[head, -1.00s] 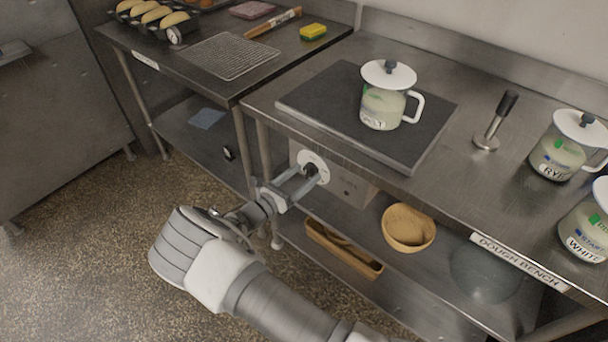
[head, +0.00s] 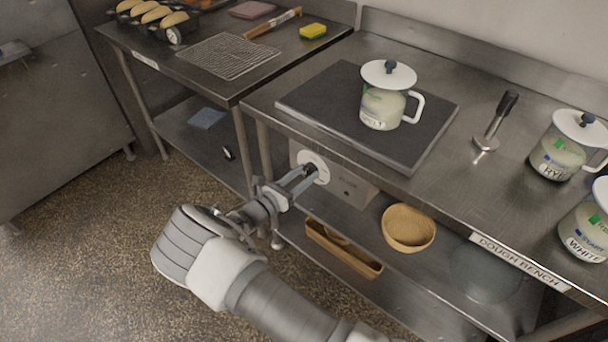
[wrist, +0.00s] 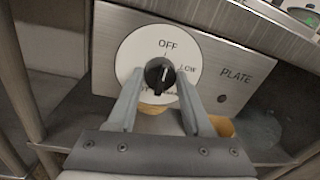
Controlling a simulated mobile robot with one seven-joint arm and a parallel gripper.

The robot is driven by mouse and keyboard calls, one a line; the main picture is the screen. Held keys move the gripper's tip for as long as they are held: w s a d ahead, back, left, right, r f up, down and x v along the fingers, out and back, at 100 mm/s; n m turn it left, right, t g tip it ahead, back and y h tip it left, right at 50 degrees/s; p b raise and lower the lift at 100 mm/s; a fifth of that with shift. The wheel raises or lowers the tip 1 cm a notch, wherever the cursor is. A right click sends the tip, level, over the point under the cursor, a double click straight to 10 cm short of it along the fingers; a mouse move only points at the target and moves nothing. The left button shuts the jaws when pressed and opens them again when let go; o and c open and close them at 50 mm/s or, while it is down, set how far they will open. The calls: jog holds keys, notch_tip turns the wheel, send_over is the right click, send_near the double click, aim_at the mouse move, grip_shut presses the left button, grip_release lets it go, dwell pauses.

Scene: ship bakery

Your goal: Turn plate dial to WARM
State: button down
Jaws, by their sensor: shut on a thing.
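The plate dial is a black knob (wrist: 160,76) on a round white face (wrist: 132,52), set in a steel panel marked PLATE (wrist: 228,100). OFF is at the top of the face and LOW at the upper right. The lower lettering is partly hidden by my fingers and the knob, and I cannot read WARM. My gripper (wrist: 160,82) is shut on the knob, one finger at each side. In the head view my gripper (head: 308,176) reaches the dial face (head: 318,160) from the lower left.
Above the panel, a dark plate (head: 320,92) on the bench carries a lidded mug-like jar (head: 380,108). Two similar jars (head: 556,155) (head: 588,228) and a metal tool (head: 492,125) stand to the right. A wooden bowl (head: 408,232) and a wooden tray (head: 340,254) sit on the lower shelf.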

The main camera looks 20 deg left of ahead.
jog(key=m+y+b, duration=0.1)
jog(key=m+b, duration=0.5)
jog(key=m, duration=1)
jog(key=shift+s+d+f+m+b, duration=0.1)
jog(key=shift+m+b, duration=0.3)
jog(key=m+y+b, duration=0.1)
jog(key=m+b, duration=0.1)
jog(key=m, duration=0.1)
jog(key=shift+b, duration=0.35)
jog(key=m+b, duration=0.4)
jog(key=shift+f, duration=0.1)
jog(key=shift+m+y+b, duration=0.3)
jog(key=shift+m+b, duration=0.9)
jog(key=shift+b, duration=0.1)
jog(key=shift+r, duration=0.25)
